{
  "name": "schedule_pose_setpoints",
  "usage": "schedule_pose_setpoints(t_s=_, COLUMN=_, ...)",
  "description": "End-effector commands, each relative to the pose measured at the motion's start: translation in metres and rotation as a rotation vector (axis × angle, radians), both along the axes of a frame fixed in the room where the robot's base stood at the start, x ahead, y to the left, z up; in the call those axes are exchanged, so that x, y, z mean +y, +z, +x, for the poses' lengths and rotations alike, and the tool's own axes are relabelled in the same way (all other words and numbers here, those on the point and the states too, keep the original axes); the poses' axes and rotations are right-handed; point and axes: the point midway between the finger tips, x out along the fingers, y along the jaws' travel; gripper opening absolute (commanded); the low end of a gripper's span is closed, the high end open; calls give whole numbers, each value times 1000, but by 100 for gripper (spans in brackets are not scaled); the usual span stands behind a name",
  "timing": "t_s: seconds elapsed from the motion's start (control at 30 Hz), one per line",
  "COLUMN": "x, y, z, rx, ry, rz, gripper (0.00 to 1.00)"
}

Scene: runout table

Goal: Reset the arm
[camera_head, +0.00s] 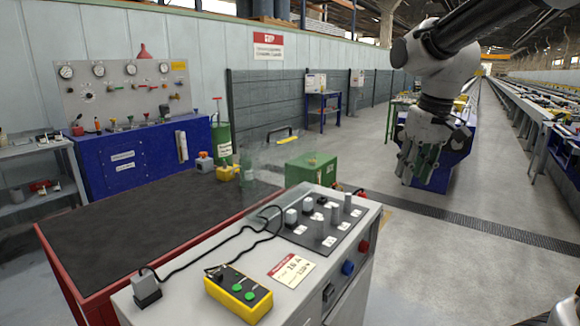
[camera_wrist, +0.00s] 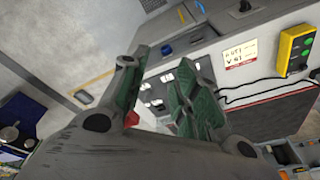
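My arm reaches in from the upper right of the head view. My gripper (camera_head: 420,178) hangs fingers down in the air at the right, apart from the control console. In the wrist view its two green-padded fingers (camera_wrist: 165,62) stand apart with a gap between them. No held object shows between them, so it is open. The grey console (camera_head: 240,255) shows beyond the fingers in the wrist view.
The console carries a yellow button box (camera_head: 238,293), a cable and several knobs. A dark-topped red table (camera_head: 120,215) stands left of it, and a green box (camera_head: 310,170) behind. A blue bench (camera_head: 135,155) stands by the wall. The floor (camera_head: 440,260) at the right is clear.

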Motion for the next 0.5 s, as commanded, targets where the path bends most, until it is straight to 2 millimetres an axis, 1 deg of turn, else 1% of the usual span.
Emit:
schedule_pose_setpoints(t_s=0.03, x=-14, y=-5, z=-27, rx=-6, ry=-4, rz=-5, gripper=30)
schedule_pose_setpoints(t_s=0.07, x=-22, y=-9, z=-42, rx=-10, ry=-8, rz=-9, gripper=30)
schedule_pose_setpoints(t_s=0.1, x=-31, y=-14, z=-62, rx=-15, ry=-16, rz=-13, gripper=30)
schedule_pose_setpoints(t_s=0.17, x=-44, y=-23, z=-91, rx=-22, ry=-32, rz=-18, gripper=30)
schedule_pose_setpoints(t_s=0.2, x=-52, y=-28, z=-110, rx=-30, ry=-46, rz=-20, gripper=30)
schedule_pose_setpoints(t_s=0.3, x=-67, y=-40, z=-150, rx=-48, ry=-83, rz=-22, gripper=30)
schedule_pose_setpoints(t_s=0.4, x=-77, y=-43, z=-175, rx=-86, ry=-118, rz=-20, gripper=30)
schedule_pose_setpoints(t_s=0.47, x=-80, y=-39, z=-182, rx=-120, ry=-137, rz=-17, gripper=30)
schedule_pose_setpoints(t_s=0.5, x=-82, y=-33, z=-184, rx=-144, ry=-146, rz=-15, gripper=30)
